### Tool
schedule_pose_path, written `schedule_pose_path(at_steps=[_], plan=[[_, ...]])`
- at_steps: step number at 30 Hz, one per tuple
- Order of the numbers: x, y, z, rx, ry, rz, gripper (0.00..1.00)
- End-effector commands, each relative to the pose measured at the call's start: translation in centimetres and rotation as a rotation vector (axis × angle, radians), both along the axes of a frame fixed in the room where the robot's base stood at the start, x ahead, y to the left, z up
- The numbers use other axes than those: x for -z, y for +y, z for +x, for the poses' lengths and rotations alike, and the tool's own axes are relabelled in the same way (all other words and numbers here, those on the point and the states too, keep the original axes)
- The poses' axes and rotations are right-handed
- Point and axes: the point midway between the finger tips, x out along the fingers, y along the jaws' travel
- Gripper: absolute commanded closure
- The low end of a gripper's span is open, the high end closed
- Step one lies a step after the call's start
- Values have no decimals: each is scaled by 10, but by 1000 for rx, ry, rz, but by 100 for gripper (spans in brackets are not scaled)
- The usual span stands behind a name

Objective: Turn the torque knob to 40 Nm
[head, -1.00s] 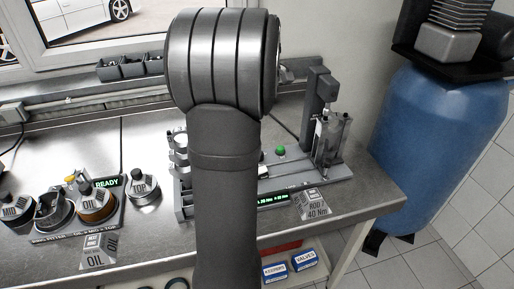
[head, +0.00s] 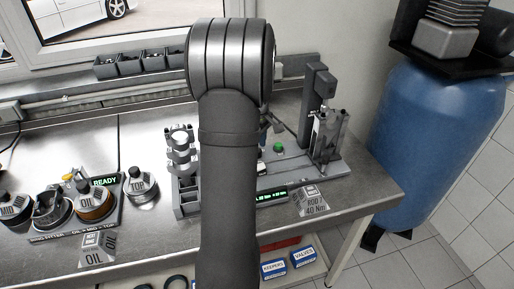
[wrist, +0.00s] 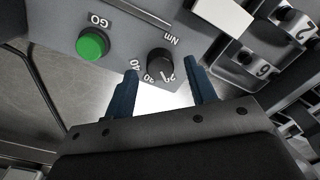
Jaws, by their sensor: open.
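The black torque knob (wrist: 160,64) shows in the wrist view on a grey panel, with a white pointer mark and the printed numbers 20, 30 and 40 and "Nm" around it. Its pointer is too small to read surely. My gripper (wrist: 161,77) is open, its two blue fingers apart, with the tips near either side of the knob. I cannot tell whether they touch it. The station's green-lit display (head: 270,195) shows small text, and a card (head: 313,200) reads "ROD 40 Nm".
A green GO button (wrist: 92,44) is left of the knob in the wrist view; it also shows in the head view (head: 279,147). The ring fitter (head: 75,232) stands at the left of the bench.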

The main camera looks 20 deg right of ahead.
Motion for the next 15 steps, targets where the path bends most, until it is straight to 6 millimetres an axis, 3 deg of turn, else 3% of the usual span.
schedule_pose_path(at_steps=[4, 13, 15], plan=[[12, 0, 0, 0, 0, 0, 49], [14, 0, 0, 0, 0, 0, 49], [14, 0, 0, 0, -1, -1, 59]])
